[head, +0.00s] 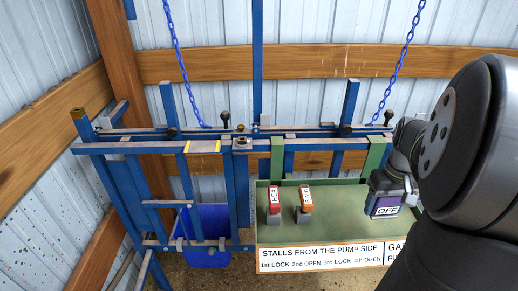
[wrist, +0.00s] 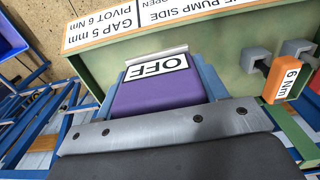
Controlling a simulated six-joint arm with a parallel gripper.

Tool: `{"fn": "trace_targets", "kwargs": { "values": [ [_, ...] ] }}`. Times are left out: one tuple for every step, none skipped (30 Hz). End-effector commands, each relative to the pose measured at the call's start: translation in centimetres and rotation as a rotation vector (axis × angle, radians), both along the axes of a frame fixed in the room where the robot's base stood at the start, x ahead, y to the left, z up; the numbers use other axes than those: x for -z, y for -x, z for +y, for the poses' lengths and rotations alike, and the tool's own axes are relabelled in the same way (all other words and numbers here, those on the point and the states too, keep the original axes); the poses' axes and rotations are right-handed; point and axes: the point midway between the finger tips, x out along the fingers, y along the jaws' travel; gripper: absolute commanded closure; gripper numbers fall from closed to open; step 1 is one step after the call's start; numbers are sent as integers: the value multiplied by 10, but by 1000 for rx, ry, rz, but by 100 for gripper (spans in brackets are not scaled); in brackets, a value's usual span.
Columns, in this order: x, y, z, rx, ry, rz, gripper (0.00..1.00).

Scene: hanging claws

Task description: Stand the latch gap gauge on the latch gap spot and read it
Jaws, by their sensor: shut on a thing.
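The gauge is a purple block (head: 380,188) with a white display reading OFF, at the right in the head view. In the wrist view the purple gauge (wrist: 155,97) is upside down, its OFF display towards the top. My gripper (head: 396,180) is shut on it and holds it over the right end of the green tray; the fingertips are mostly hidden.
The green tray (head: 340,232) holds a red-handled HEX tool (head: 274,199) and an orange 6 Nm tool (head: 306,201). Its front sign lists stall states, gap 5 mm and pivot 6 Nm. A blue bucket (head: 207,230) stands below the rails. Blue chains (head: 182,62) hang down to the frame. Black knobs stick up behind the rail.

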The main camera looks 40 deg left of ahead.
Motion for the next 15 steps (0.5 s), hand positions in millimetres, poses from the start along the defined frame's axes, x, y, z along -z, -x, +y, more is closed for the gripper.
{"fn": "trace_targets", "kwargs": {
  "values": [
    [-7, -6, 16, -20, -1, -2, 63],
    [-11, -9, 26, -31, -1, -2, 63],
    [-18, -13, 41, -45, -1, -2, 63],
    [-23, -15, 54, -58, -1, -2, 63],
    [-28, -18, 67, -71, 0, -1, 63],
    [-36, -20, 85, -87, 0, -1, 63],
    [-42, -21, 98, -99, 1, -1, 63],
    [-47, -22, 111, -110, 1, -1, 63],
    [-55, -22, 129, -127, 1, 0, 63],
    [-61, -21, 143, -139, 2, 1, 63],
    [-66, -20, 156, -151, 2, 1, 63],
    [-74, -17, 175, -167, 3, 1, 63],
    [-79, -15, 188, -179, 3, 1, 63],
    [-84, -12, 201, -191, 3, 2, 63],
    [-92, -7, 219, -207, 4, 3, 63]
  ]
}}
